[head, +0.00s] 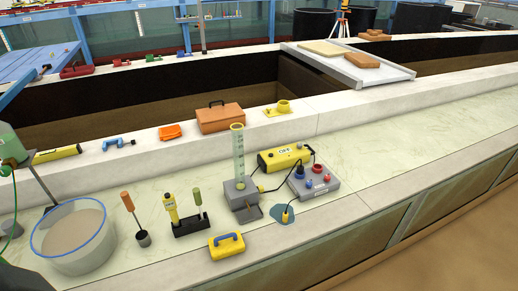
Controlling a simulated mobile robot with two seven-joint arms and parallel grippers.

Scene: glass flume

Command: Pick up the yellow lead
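Another thin lead runs from the OFF box toward the grey stand (241,191) under a clear graduated cylinder (238,150). Neither of my grippers shows in the head view.
A black rack (191,226) with upright tools and a round tub (73,237) stand further left. The pale bench (400,157) right of the grey box is clear.

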